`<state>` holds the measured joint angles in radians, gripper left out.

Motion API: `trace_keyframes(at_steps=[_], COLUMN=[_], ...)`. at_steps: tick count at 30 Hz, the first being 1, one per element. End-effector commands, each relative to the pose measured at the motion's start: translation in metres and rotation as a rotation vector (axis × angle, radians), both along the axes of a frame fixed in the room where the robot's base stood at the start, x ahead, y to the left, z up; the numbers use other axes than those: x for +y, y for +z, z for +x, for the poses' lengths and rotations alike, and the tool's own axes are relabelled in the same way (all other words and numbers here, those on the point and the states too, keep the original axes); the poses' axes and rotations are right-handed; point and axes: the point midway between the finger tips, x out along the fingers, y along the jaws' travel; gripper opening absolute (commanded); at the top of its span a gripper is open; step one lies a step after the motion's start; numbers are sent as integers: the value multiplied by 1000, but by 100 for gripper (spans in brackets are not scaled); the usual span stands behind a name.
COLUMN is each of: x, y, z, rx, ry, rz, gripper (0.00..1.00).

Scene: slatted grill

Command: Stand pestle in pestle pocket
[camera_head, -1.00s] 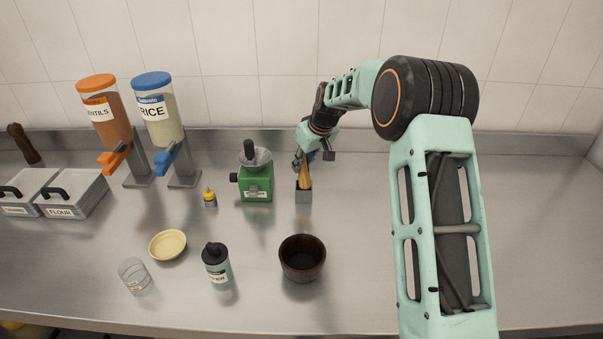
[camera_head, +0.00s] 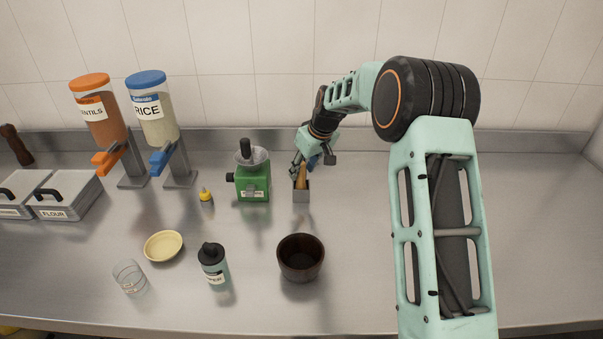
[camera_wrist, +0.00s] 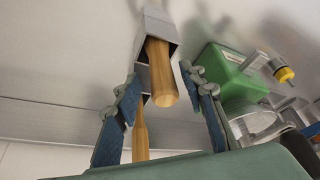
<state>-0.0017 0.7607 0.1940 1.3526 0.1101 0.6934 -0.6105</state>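The wooden pestle (camera_head: 302,176) stands in the small grey pestle pocket (camera_head: 301,195), right of the green mill. In the wrist view the thick pestle end (camera_wrist: 163,82) projects from the open mouth of the grey pocket (camera_wrist: 155,22). A thinner wooden length (camera_wrist: 140,135) shows below it near one finger; I cannot tell whether it belongs to the pestle. My gripper (camera_head: 305,163) is just above the pocket. In the wrist view its blue-padded fingers (camera_wrist: 160,88) are spread on either side of the pestle end, with gaps. The pestle's lower end is hidden inside the pocket.
A dark bowl (camera_head: 301,270), a black-topped shaker (camera_head: 213,265), a cream dish (camera_head: 163,245) and a glass (camera_head: 130,279) stand in front. The counter right of the pocket is clear.

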Motion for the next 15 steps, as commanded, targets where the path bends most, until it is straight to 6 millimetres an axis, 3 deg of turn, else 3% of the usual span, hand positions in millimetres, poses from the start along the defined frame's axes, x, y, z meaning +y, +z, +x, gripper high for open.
trace_keyframes(at_steps=[9, 15], x=[-16, -22], y=[61, 86], z=[-20, -28], rx=[-4, -2], ry=[-1, 0], rz=[1, 0], gripper=[38, 38])
